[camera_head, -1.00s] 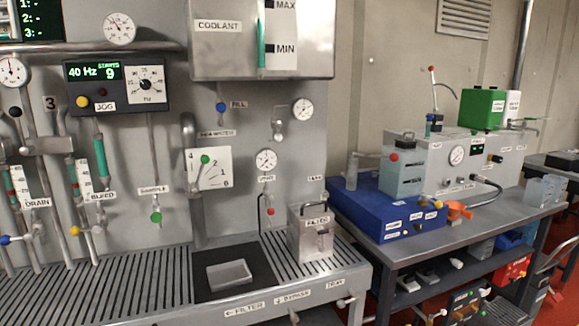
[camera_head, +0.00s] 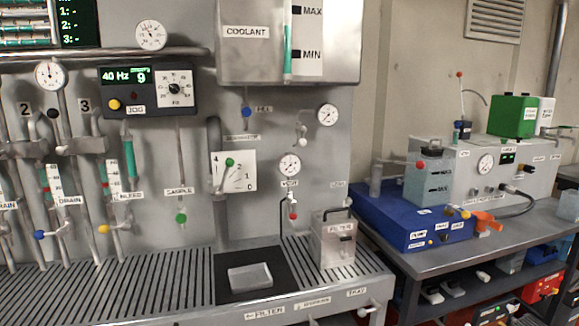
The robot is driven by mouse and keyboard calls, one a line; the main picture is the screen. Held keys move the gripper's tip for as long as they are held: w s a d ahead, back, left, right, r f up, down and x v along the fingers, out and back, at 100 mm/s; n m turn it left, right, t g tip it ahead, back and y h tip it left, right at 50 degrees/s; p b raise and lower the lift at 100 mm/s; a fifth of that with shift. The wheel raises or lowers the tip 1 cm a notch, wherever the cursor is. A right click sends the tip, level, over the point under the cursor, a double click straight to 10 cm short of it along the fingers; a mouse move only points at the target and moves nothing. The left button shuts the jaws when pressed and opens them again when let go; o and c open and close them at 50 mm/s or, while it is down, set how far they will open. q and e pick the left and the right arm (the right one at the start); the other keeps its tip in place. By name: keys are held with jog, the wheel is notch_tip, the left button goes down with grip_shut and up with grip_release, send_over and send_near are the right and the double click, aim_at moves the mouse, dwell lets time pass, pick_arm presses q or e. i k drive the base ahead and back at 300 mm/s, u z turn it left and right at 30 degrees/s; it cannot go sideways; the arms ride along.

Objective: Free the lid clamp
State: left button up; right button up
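The lid clamp itself is not clearly told apart at this size. A grey metal box labelled FILTER (camera_head: 333,245) stands upright at the right end of the slatted drain tray, with a small dark handle or latch part (camera_head: 348,203) at its top right. A clear tank with a dark lid (camera_head: 431,175) stands on the blue unit (camera_head: 400,222) on the side bench. I cannot tell whether either lid is clamped. Neither of my grippers shows in this view.
Valves, gauges and a pump controller (camera_head: 148,90) cover the wall panel. The side bench (camera_head: 520,235) stands at right, with an orange clamp-like part (camera_head: 487,221) on it.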

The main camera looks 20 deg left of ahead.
aim_at(344, 255)
jog(key=k, duration=0.5)
jog(key=u, duration=0.7)
jog(key=i, duration=0.95)
jog(key=z, duration=0.35)
